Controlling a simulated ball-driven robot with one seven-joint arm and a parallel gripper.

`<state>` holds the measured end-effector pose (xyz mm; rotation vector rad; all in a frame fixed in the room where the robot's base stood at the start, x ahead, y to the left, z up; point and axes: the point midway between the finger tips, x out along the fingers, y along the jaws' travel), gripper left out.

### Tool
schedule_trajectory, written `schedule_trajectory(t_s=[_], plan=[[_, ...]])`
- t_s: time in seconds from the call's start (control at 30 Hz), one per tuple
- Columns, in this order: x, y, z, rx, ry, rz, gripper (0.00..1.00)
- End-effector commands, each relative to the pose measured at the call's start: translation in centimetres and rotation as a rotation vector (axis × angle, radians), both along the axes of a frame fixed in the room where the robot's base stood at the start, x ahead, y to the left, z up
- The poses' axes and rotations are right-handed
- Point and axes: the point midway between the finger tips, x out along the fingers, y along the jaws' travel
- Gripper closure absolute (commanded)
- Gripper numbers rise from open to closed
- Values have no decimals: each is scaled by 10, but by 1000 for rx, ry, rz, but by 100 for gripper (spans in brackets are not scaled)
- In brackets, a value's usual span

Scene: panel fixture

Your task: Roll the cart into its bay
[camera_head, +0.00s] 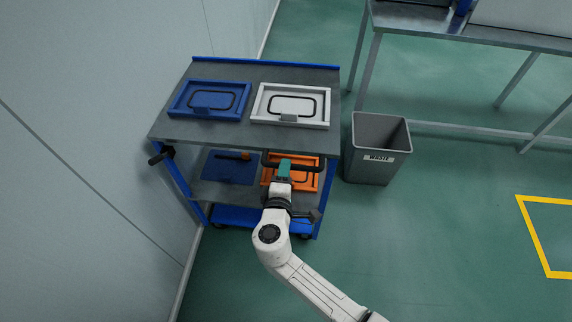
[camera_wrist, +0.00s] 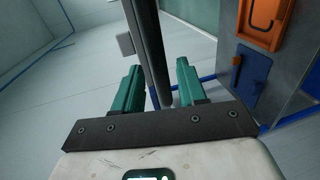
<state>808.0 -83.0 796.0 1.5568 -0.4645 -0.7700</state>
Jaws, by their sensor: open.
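The cart (camera_head: 222,137) has a blue frame and grey shelves and stands beside the left wall in the head view. Its shelf also shows at the right of the wrist view (camera_wrist: 291,84). My gripper (camera_head: 285,168) is at the cart's near side, at lower-shelf height. In the wrist view my gripper (camera_wrist: 160,76) is open, with a dark bar (camera_wrist: 151,45) between its green fingers; whether they touch is unclear. A yellow floor outline (camera_head: 533,236), perhaps the bay, lies at the far right, partly outside the picture.
A blue panel (camera_head: 180,103) and a white panel (camera_head: 259,108) lie on the top shelf. Blue and orange panels (camera_head: 309,182) are below. A grey waste bin (camera_head: 364,166) stands close right of the cart, before a metal table (camera_head: 425,22). The floor between bin and outline is clear.

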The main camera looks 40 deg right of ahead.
Motion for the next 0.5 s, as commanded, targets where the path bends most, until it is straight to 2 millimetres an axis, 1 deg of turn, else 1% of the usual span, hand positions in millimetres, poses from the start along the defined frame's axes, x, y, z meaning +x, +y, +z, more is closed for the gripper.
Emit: schedule_trajectory(t_s=[0.03, 0.2, 0.5], plan=[[6, -7, -1, -2, 0, -3, 59], [17, -18, -5, 0, 0, -2, 59], [21, -22, -6, 1, 1, -1, 59]])
